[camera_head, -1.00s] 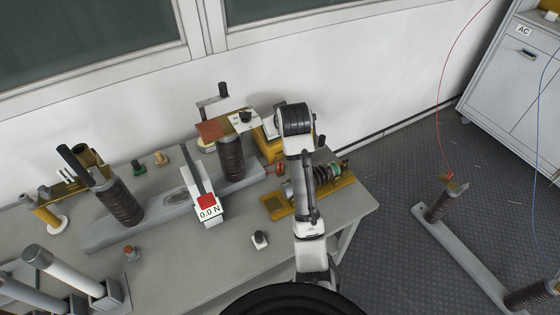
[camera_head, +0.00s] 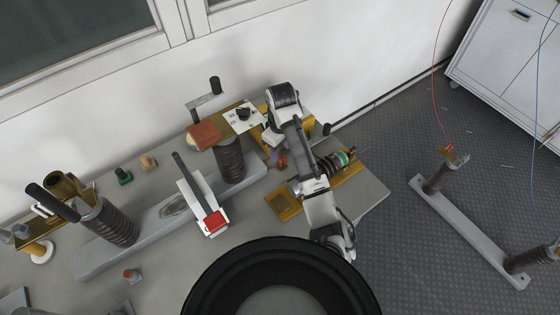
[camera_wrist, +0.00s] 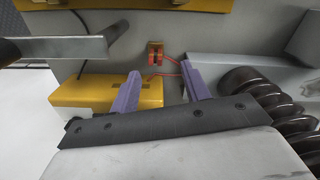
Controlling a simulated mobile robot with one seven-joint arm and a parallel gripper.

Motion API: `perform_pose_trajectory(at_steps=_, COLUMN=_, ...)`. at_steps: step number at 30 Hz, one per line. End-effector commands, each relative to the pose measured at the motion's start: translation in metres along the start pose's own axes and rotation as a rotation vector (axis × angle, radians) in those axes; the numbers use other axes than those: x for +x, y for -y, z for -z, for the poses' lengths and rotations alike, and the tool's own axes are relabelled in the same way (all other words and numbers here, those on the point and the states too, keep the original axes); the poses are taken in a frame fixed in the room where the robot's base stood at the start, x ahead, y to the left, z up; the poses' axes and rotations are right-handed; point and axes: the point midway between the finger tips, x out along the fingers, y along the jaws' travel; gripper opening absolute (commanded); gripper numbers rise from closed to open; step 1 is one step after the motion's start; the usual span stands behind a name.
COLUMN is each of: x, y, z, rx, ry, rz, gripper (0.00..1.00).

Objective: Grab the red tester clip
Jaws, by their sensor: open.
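The red tester clip (camera_wrist: 155,54) is small and orange-red, with a thin red lead running right and down from it. It lies on the grey bench beyond my fingertips, near the middle of the wrist view. In the head view a small reddish piece (camera_head: 282,162), probably this clip, shows on the bench below my arm's forearm. My gripper (camera_wrist: 164,82) is open, with its two purple fingers apart and nothing between them. The clip lies ahead of the gap, apart from both fingers.
A yellow block (camera_wrist: 110,92) lies close to the left finger, and a dark ribbed insulator (camera_wrist: 262,92) stands close on the right. A grey bar (camera_wrist: 60,48) juts in at upper left.

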Motion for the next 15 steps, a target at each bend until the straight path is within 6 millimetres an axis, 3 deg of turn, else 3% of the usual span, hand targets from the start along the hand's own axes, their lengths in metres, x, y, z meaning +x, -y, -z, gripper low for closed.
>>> perform_pose_trajectory(at_steps=1, x=0.010, y=0.001, z=0.001, rx=-0.002, ry=0.000, rz=0.003, gripper=0.47)
perform_pose_trajectory(at_steps=15, x=0.059, y=-0.007, z=0.001, rx=0.000, ry=0.000, rz=0.000, gripper=0.47)
